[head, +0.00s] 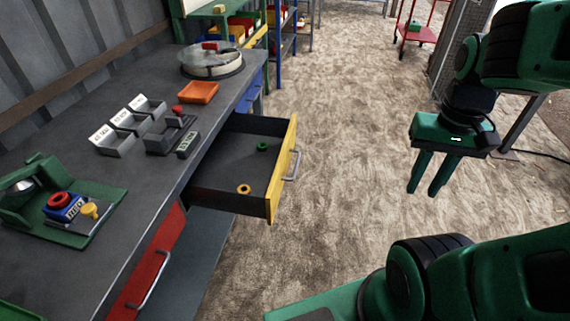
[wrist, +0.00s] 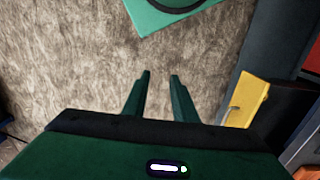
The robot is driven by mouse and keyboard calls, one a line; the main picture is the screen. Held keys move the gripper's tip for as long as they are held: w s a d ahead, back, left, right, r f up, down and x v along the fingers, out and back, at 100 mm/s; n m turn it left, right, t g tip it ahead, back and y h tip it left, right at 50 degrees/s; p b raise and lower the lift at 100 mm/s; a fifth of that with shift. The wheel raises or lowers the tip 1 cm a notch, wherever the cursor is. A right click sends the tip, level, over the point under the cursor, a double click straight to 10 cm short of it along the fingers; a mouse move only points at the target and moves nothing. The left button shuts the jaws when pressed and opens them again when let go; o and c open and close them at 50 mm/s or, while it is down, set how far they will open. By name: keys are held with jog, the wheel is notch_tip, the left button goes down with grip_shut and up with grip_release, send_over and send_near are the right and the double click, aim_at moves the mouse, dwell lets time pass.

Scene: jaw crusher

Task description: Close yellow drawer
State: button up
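The yellow drawer (head: 283,170) is pulled well out of the dark workbench in the head view. Its yellow front carries a metal handle (head: 293,165). Inside lie a green ring (head: 262,146) and a yellow ring (head: 244,189). My gripper (head: 426,190) hangs to the right of the drawer, apart from it, pointing down over bare floor. Its two green fingers are spread with a gap between them and nothing in it. In the wrist view, the gripper (wrist: 160,75) also shows empty, and the yellow drawer front (wrist: 248,103) is at the right.
The workbench (head: 75,98) holds an orange tray (head: 198,92), grey bins (head: 130,120), a round device (head: 211,62) and a green fixture (head: 75,235). A red drawer (head: 150,262) is below its edge. Floor between drawer and gripper is clear. A red cart (head: 413,34) stands far back.

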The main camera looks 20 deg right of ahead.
jog(key=shift+w+r+m, duration=0.15)
jog(key=shift+w+m, duration=0.15)
jog(key=shift+w, duration=0.05)
grip_shut()
jog(key=w+a+f+m+t, duration=0.15)
jog(key=w+m, duration=0.25)
jog(key=w, duration=0.5)
jog(key=w+a+f+m, duration=0.2)
jog(key=w+f+m, duration=0.15)
jog(key=w, duration=0.45)
jog(key=w+a+f+m+y, duration=0.2)
jog(key=w+a+f+m, duration=0.25)
jog(key=w, duration=0.25)
jog(key=w+a+f+m+y, duration=0.1)
jog(key=w+a+f+m, duration=0.2)
jog(key=w+a+m, duration=0.3)
jog(key=w+a+f+n, duration=0.1)
jog(key=w+a+f, duration=0.1)
jog(key=f, duration=0.7)
jog(key=shift+w+a+t+y, duration=0.3)
jog(key=shift+w+t, duration=0.15)
jog(key=shift+w, duration=0.1)
